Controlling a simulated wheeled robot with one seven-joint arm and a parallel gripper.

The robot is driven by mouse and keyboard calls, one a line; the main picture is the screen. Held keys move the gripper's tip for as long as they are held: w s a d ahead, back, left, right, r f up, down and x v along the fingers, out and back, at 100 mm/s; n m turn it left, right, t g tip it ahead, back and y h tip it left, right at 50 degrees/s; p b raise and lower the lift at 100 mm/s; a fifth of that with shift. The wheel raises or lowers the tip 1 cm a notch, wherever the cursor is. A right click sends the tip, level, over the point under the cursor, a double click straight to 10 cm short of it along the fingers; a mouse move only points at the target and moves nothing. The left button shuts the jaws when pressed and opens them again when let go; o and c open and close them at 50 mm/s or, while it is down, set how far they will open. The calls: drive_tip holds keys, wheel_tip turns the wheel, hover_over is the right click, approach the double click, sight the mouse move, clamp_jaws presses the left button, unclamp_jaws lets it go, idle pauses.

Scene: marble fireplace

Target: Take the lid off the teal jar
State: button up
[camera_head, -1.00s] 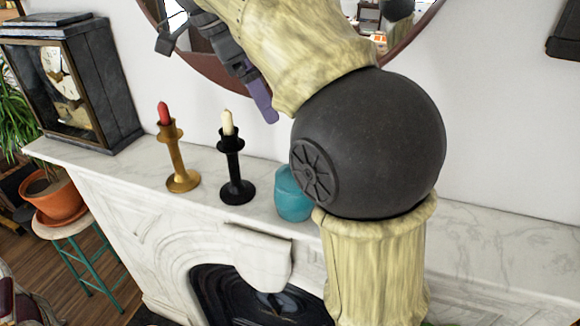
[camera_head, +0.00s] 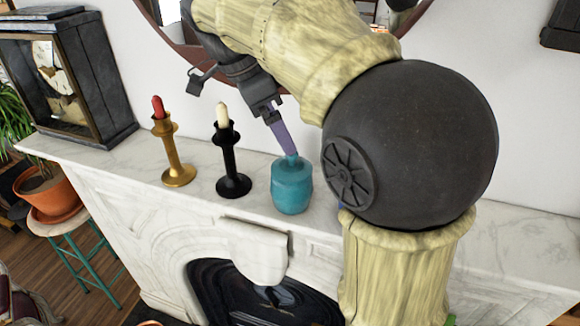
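The teal jar (camera_head: 291,192) stands upright on the white marble mantel, right of the black candle holder. Its teal lid (camera_head: 291,167) sits on top, with a small knob. My gripper (camera_head: 290,152) comes down from the upper left, and its purple fingertip is at the knob. I see only one finger clearly, so I cannot tell whether it touches or closes around the knob.
A black candle holder (camera_head: 231,165) with a white candle and a gold one (camera_head: 174,155) with a red candle stand left of the jar. A round mirror (camera_head: 170,38) hangs behind.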

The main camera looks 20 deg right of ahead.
sight(291, 157)
drive_tip(key=shift+x, duration=1.95)
drive_tip(key=shift+p+x, duration=1.1)
drive_tip(key=shift+x, duration=1.5)
drive_tip(key=shift+w+a, duration=0.15)
drive_tip(key=shift+a, duration=0.1)
drive_tip(key=c, duration=1.1)
drive_tip(key=shift+w+r, duration=0.1)
drive_tip(key=shift+r, duration=0.5)
wheel_tip(291, 157, up, 9)
drive_tip(key=shift+f+b, duration=0.1)
drive_tip(key=shift+b, duration=0.65)
